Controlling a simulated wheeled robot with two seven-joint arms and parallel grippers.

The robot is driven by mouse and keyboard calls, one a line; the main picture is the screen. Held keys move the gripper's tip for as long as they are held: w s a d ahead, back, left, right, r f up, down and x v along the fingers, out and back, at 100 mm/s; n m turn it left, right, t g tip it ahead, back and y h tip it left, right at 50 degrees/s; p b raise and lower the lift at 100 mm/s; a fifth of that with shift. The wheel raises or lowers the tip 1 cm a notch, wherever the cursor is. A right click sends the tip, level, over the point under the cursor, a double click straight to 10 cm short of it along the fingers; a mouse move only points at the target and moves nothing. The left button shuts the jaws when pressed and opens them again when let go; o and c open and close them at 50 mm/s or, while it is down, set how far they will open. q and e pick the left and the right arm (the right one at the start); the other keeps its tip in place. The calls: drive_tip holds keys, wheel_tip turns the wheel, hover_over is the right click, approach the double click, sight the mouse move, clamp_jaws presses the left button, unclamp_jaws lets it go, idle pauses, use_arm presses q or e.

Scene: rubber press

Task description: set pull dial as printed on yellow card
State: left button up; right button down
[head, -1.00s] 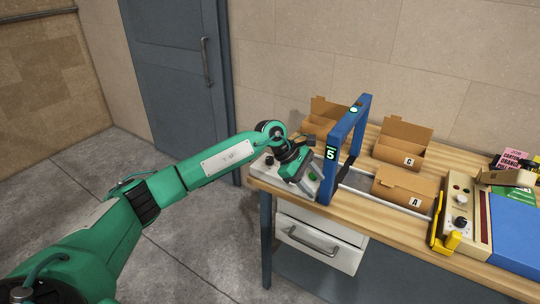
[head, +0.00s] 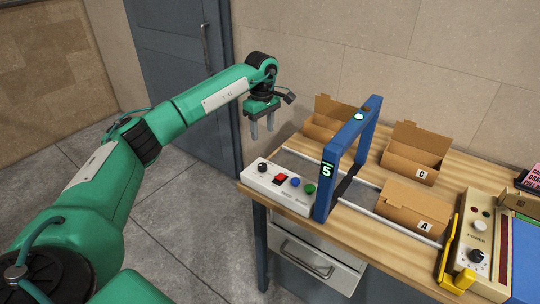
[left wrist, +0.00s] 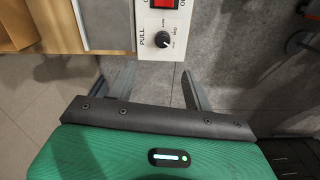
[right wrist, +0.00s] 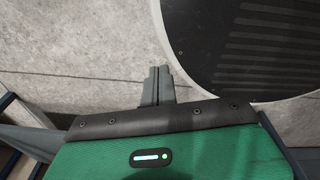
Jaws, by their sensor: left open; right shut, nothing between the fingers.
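The pull dial is a black knob (head: 262,167) at the left end of a white control box (head: 290,204). In the left wrist view the dial (left wrist: 162,39) sits beside the printed word PULL, with a pale pointer mark; its scale is too small to read. My left gripper (head: 262,136) is open and empty, pointing down above and behind the box. In the left wrist view its fingers (left wrist: 158,78) stand apart, with the dial beyond them, not touched. My right gripper (right wrist: 158,75) is shut and empty over grey floor. I cannot make out a yellow card.
The box also has a red switch (head: 281,178) and blue and green buttons. A blue arch (head: 350,150) showing 5 stands right of it. Cartons (head: 415,205) stand on the wooden table. A second panel (head: 477,240) with knobs and a yellow bracket (head: 447,255) are at right.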

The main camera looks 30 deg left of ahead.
use_arm(q)
drive_tip(key=p, duration=0.3)
hover_over(262, 165)
wheel_tip(262, 165, down, 6)
drive_tip(key=shift+f, duration=0.15)
wheel_tip(262, 165, down, 6)
drive_tip(key=shift+w+r+p, duration=0.1)
drive_tip(key=shift+p, duration=0.55)
drive_tip(key=shift+f, duration=0.65)
drive_tip(key=c, duration=1)
use_arm(e)
drive_tip(key=s+r, duration=0.1)
drive_tip(key=r, duration=0.2)
drive_tip(key=s+r, duration=0.1)
drive_tip(key=shift+s+r, duration=0.2)
drive_tip(key=shift+s, duration=0.1)
